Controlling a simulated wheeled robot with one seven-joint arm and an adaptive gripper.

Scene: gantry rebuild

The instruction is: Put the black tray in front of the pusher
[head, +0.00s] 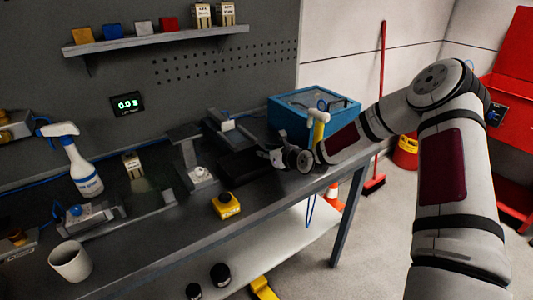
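A flat black piece that looks like the black tray (238,170) lies on the grey bench, close to the left of my gripper. Its edges blend into the dark bench top. My gripper (264,155) is low over the bench near its right end, with its fingers pointing left. The fingers are small and dark here, so I cannot tell whether they are open or shut, or whether they touch the tray. A dark low mechanism with a pale block (228,124) stands behind the tray; it may be the pusher, but I cannot tell for sure.
A blue open-topped box (285,113) stands behind my wrist. A white cup (71,262) and spray bottle (82,165) stand left. A shelf (150,41) hangs above.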

